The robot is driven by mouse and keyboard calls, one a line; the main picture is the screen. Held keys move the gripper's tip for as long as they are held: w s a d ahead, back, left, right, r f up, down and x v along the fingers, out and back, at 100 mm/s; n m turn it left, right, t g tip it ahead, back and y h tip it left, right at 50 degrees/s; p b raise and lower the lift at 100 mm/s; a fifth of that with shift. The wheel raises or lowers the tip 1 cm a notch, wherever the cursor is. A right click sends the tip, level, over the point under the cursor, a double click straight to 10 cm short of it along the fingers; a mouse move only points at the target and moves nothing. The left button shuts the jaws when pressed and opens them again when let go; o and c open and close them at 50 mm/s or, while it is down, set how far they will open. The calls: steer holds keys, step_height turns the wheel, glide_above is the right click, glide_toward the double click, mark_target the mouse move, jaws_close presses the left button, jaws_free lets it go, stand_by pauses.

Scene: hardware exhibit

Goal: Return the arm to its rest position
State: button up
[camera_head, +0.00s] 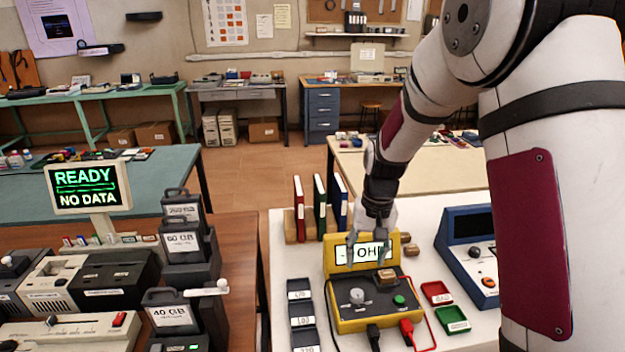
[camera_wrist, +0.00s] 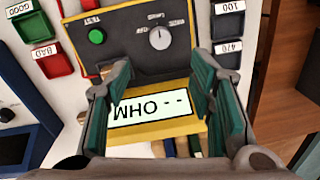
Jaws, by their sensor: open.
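My arm (camera_head: 415,110) reaches down from the upper right in the head view. My gripper (camera_head: 369,240) is open and empty in front of the display of a yellow ohm meter (camera_head: 336,252). In the wrist view my gripper (camera_wrist: 160,80) has its two green-padded fingers apart, with the meter's panel (camera_wrist: 130,58) between and beyond them. The display reads "- - OHM", partly covered by the fingers in the head view. A dial (camera_head: 357,296), a green button (camera_head: 399,299) and a small brown block (camera_head: 386,275) are on the meter.
Red (camera_head: 436,292) and green (camera_head: 452,319) trays lie right of the meter, with a blue instrument (camera_head: 468,250) beyond. Labelled dark bins (camera_head: 301,315) stand left. Upright binders (camera_head: 320,205) stand behind. A "READY NO DATA" screen (camera_head: 88,187) and cartridges (camera_head: 180,250) are on the left bench.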

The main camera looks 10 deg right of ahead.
steer(key=s+r+t, duration=0.1)
steer(key=s+r, duration=0.4)
steer(key=r, duration=0.5)
steer(key=s+r+n+t, duration=0.1)
steer(key=s+r, duration=0.4)
steer(key=s, duration=0.5)
steer(key=s+r+n+t, duration=0.1)
steer(key=s+r+t, duration=0.2)
steer(key=s+r, duration=0.3)
steer(key=s, duration=0.5)
steer(key=shift+s+a+h, duration=0.25)
steer(key=shift+a+h, duration=0.05)
steer(key=shift+a, duration=0.1)
